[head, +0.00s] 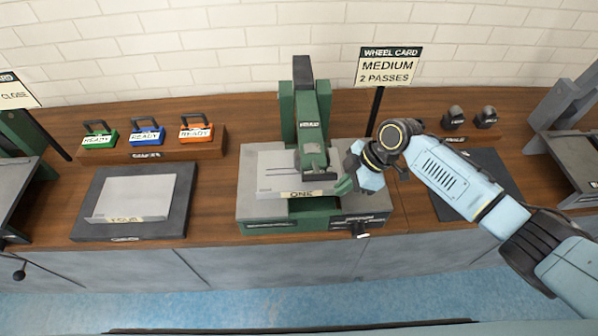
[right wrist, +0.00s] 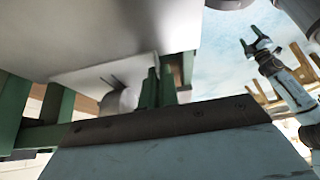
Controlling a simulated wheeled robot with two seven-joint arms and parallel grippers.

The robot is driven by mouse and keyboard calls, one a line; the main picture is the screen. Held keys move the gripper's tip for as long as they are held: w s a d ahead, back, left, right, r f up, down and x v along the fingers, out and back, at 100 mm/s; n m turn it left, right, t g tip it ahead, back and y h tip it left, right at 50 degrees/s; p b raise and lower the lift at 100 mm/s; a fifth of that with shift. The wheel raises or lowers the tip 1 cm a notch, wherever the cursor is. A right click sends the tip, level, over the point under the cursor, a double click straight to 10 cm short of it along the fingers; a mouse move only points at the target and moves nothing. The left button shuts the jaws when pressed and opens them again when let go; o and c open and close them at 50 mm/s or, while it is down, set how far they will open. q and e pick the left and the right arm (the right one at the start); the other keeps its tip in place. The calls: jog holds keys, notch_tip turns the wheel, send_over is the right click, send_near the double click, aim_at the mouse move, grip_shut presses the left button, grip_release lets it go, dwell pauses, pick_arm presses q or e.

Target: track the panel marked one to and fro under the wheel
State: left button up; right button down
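The pale panel marked ONE (head: 275,180) lies on the grey bed of the green wheel machine (head: 313,150), its front label facing me. The machine's head hangs over the panel, and the wheel itself is hidden. My right gripper (head: 343,186) is at the panel's front right corner, its green fingers at the end of the labelled edge. In the right wrist view, the right gripper's fingers (right wrist: 160,88) look close together under a grey surface. Whether they clamp the panel is unclear. My left gripper (right wrist: 250,42) shows far off in that view, fingers apart and empty.
A sign (head: 388,67) reads "WHEEL CARD MEDIUM 2 PASSES". Left of the machine are a tray (head: 83,212) with a panel marked FOUR and a wooden rack (head: 208,150) of green, blue and orange READY blocks. A dark mat (head: 490,165) and two dark knobs lie right, partly behind my arm.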

jog(key=c, duration=1)
grip_release()
jog(key=shift+c, duration=0.2)
jog(key=shift+d, duration=0.1)
jog(key=shift+w+d, duration=0.1)
jog(key=shift+d, duration=2.3)
notch_tip(320, 180, up, 7)
jog(key=p, duration=0.5)
jog(key=shift+p, duration=0.4)
